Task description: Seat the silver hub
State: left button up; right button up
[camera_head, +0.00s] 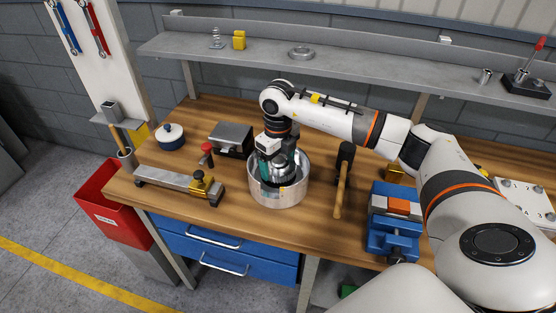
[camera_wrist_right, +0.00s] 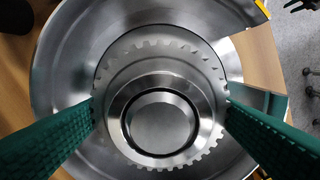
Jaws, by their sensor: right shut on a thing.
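The silver hub (camera_wrist_right: 160,118) shows in the right wrist view as a toothed metal ring with a raised round centre. My right gripper (camera_head: 275,182) reaches down into the round silver housing (camera_head: 278,198) on the workbench. In the right wrist view its green ribbed fingers (camera_wrist_right: 160,112) are shut on the hub from both sides. The housing wall (camera_wrist_right: 62,60) surrounds the hub. I cannot tell whether the hub rests on the housing floor or hangs just above it. In the head view the gripper and the housing wall hide most of the hub. My left gripper is not in view.
A hammer (camera_head: 341,190) lies right of the housing, and a blue vise (camera_head: 392,228) stands farther right. A metal rail fixture (camera_head: 172,182) with a brass block lies to the left. A grey box (camera_head: 231,139) stands behind. A shelf (camera_head: 320,62) runs along the wall.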

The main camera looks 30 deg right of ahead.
jog(key=shift+f+b, duration=0.6)
jog(key=shift+f, duration=0.2)
jog(key=o, duration=1.3)
jog(key=shift+r+p, duration=2.2)
jog(key=shift+r, duration=1.3)
